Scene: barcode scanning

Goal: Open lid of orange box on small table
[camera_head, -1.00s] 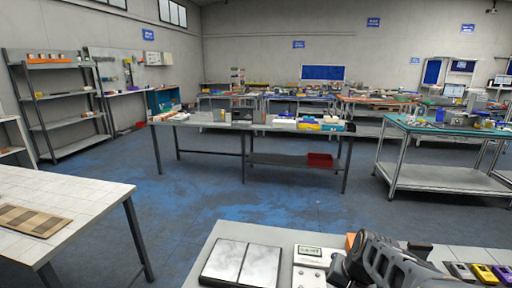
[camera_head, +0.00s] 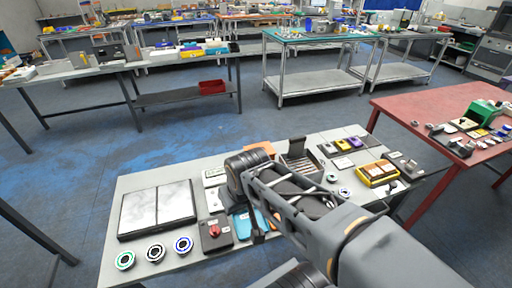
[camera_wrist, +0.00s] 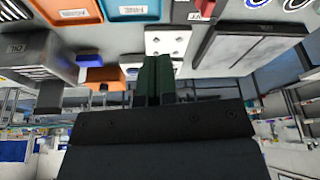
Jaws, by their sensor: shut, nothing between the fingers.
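An orange piece (camera_head: 260,148) shows on the small grey table (camera_head: 135,187), partly hidden behind my arm. In the wrist view an orange block (camera_wrist: 105,76) lies left of the fingers, and an open orange tray (camera_wrist: 70,12) with a white label is at the top left. I cannot tell which is the orange box, and I see no lid clearly. My gripper (camera_wrist: 155,78) is shut and empty, its dark green fingers together near a white plate (camera_wrist: 168,42). In the head view my arm hides the fingertips.
A grey box with its flap up (camera_head: 298,160) stands close right of my arm. A blue tray (camera_head: 243,224), a red-button box (camera_head: 214,233), a double dark-framed panel (camera_head: 158,208) and several rings share the table. A red table (camera_head: 425,100) stands to the right.

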